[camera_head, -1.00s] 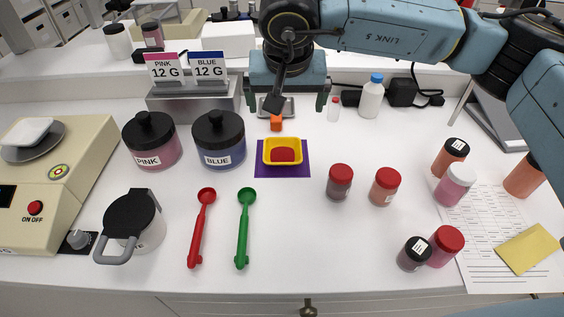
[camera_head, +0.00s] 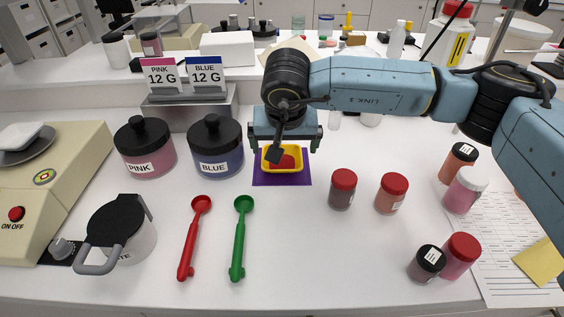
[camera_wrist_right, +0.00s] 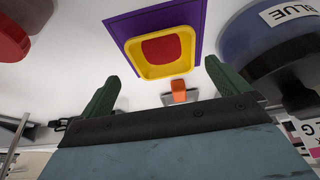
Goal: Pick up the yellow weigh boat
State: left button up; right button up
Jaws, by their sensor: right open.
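The yellow weigh boat (camera_head: 284,172) sits on a purple mat (camera_head: 262,180) in the middle of the table, with red material inside. In the right wrist view the weigh boat (camera_wrist_right: 187,66) lies ahead of my fingers, with its red contents in plain sight. My right gripper (camera_head: 284,147) is open above and just behind the boat. Its fingers (camera_wrist_right: 165,84) are spread wider than the boat, and nothing is between them. My arm hides part of the boat's back side in the head view. My left gripper is not in view.
The blue jar (camera_head: 217,150) stands close left of the mat, with the pink jar (camera_head: 145,150) beyond it. Red (camera_head: 192,235) and green (camera_head: 239,238) scoops lie in front. Small red-capped jars (camera_head: 342,190) stand to the right. The table directly before the mat is clear.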

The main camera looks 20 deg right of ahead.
aim_at(282, 162)
jog(key=x, duration=0.5)
jog(key=shift+a, duration=0.2)
jog(key=c, duration=1)
